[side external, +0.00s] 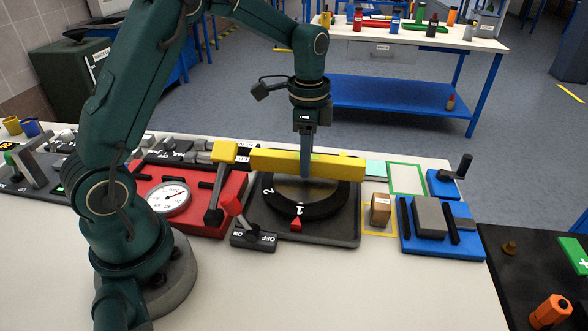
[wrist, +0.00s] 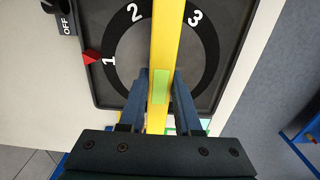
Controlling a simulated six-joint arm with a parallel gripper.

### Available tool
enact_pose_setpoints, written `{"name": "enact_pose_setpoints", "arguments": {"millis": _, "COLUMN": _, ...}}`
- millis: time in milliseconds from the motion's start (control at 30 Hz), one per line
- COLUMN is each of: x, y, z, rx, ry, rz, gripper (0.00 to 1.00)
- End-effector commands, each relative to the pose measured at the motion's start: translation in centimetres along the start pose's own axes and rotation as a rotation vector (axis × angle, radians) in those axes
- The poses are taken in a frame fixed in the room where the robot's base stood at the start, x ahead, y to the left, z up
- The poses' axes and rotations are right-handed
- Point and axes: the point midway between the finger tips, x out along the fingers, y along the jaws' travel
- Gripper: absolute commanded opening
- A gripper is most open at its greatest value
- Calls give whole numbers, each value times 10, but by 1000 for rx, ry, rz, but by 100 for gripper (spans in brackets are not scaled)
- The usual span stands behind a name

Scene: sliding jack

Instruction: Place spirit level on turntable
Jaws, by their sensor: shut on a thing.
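The spirit level is a long yellow bar (side external: 275,162) with a green vial; it also fills the middle of the wrist view (wrist: 167,35). My gripper (side external: 305,170) is shut on it near its middle, with one finger on each side in the wrist view (wrist: 160,85). The turntable is a dark disc with a black numbered ring (side external: 318,209) on a dark square base; its ring also shows in the wrist view (wrist: 118,38). The level lies across the turntable's far part in the side view. I cannot tell whether it touches the disc. It hides part of the disc.
A red pointer (side external: 296,224) and an ON/OFF switch (side external: 254,240) sit at the turntable's front. A red gauge unit (side external: 222,190) stands close on the left. A wooden block (side external: 381,209) and a blue slide fixture (side external: 447,246) are on the right. The front table is clear.

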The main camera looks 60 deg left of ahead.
Motion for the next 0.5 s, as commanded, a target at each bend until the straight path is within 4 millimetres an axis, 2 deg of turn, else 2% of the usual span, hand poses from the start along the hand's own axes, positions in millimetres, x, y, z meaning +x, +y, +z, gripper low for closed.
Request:
{"name": "enact_pose_setpoints", "arguments": {"millis": 100, "x": 12, "y": 0, "z": 0, "rx": 0, "ry": 0, "rz": 1, "gripper": 0}}
{"name": "enact_pose_setpoints", "arguments": {"millis": 500, "x": 16, "y": 0, "z": 0, "rx": 0, "ry": 1, "rz": -1, "gripper": 0}}
